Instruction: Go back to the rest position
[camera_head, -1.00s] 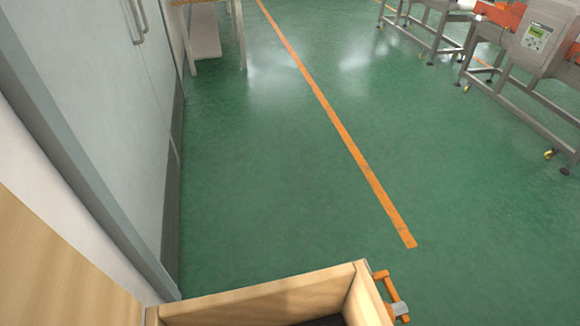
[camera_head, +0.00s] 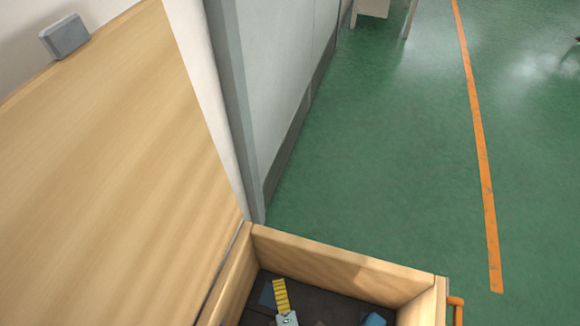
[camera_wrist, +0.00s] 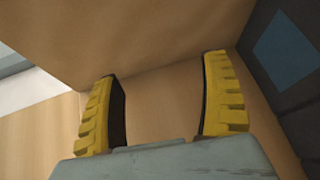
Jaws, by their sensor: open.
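My gripper (camera_wrist: 160,78) shows in the wrist view with two yellow ridged fingers spread apart. The gap between them is empty, with bare wood behind. Wooden faces fill most of that view, and a dark surface with a blue patch (camera_wrist: 286,50) lies at the right. In the head view, an open wooden box (camera_head: 340,268) with a dark floor is at the bottom. A yellow ridged strip (camera_head: 281,296) with a pale grey end shows inside it; I cannot tell whether it is one of my fingers. The box's near part is cut off.
A blue item (camera_head: 375,319) lies in the box. An orange handle (camera_head: 456,308) is on its right side. A tall wooden panel (camera_head: 110,170) with a grey block (camera_head: 64,37) stands left. Grey doors (camera_head: 280,80) stand behind.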

